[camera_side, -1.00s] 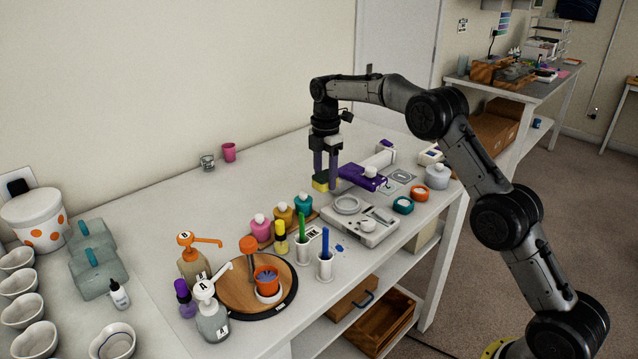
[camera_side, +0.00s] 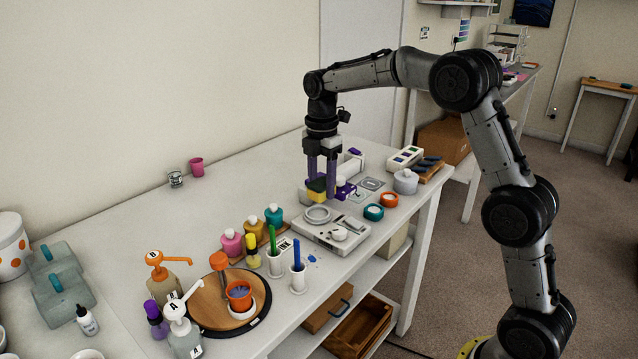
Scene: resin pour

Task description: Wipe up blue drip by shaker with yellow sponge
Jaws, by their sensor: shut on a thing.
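A yellow sponge (camera_side: 316,195) with a dark upper side is between the purple fingers of my gripper (camera_side: 320,191). My gripper is shut on it, low over the table behind the white shaker (camera_side: 337,244). I cannot tell whether the sponge touches the tabletop. The shaker is a flat white unit with a round grey plate on top. A small blue drip (camera_side: 312,259) lies on the table in front of the shaker, right of the holder with the blue pen.
A purple-and-white device (camera_side: 346,190) stands right of my gripper. Teal (camera_side: 373,212) and orange (camera_side: 389,200) tape rolls lie right of the shaker. Two white holders (camera_side: 298,280) with upright pens stand left of the drip. Bottles (camera_side: 273,217) stand farther left.

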